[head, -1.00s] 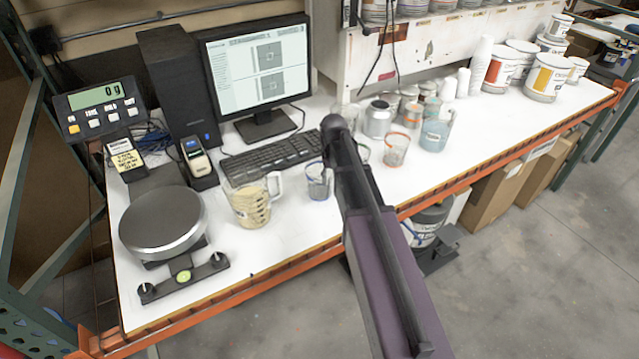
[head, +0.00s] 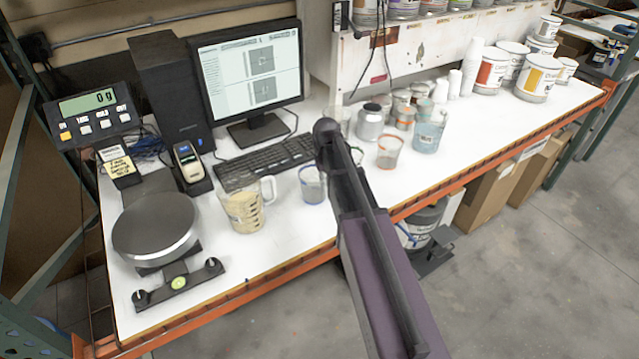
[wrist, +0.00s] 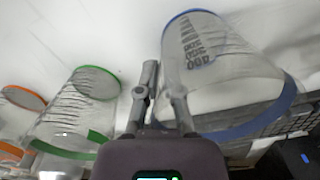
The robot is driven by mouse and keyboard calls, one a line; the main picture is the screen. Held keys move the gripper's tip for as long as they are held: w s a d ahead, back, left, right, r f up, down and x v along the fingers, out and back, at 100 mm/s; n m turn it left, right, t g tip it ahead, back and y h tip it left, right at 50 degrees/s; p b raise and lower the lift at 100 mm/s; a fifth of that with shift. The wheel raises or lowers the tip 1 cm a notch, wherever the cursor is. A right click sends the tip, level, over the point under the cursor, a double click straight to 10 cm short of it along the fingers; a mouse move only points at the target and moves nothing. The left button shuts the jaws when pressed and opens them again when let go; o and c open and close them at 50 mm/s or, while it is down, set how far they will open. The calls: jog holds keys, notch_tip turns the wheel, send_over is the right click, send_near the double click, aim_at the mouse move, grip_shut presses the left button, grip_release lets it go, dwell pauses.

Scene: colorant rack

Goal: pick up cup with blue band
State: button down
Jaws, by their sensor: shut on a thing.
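The clear cup with the blue band (wrist: 225,75) fills the upper right of the wrist view, its blue-edged end toward the lower right. In the head view the cup (head: 312,186) is just left of my arm, partly hidden by it. My gripper (wrist: 163,80) is shut on the cup's side wall, with one finger on each side of it. The gripper is hidden behind my arm in the head view. I cannot tell whether the cup touches the table.
A green-banded cup (wrist: 78,108) and an orange-banded cup (wrist: 15,115) stand to the left in the wrist view. A measuring jug (head: 245,208), keyboard (head: 265,162) and scale (head: 155,230) are left of my arm. Several cans and cups stand at the right.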

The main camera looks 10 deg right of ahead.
jog(key=shift+r, duration=0.15)
notch_tip(320, 180, up, 4)
jog(key=p, duration=0.4)
jog(key=shift+f, duration=0.25)
jog(key=s+d+r+p, duration=0.1)
jog(key=s+d, duration=0.1)
jog(key=s, duration=1.3)
jog(key=shift+s+d, duration=0.3)
jog(key=shift+s, duration=0.1)
jog(key=shift+s, duration=0.1)
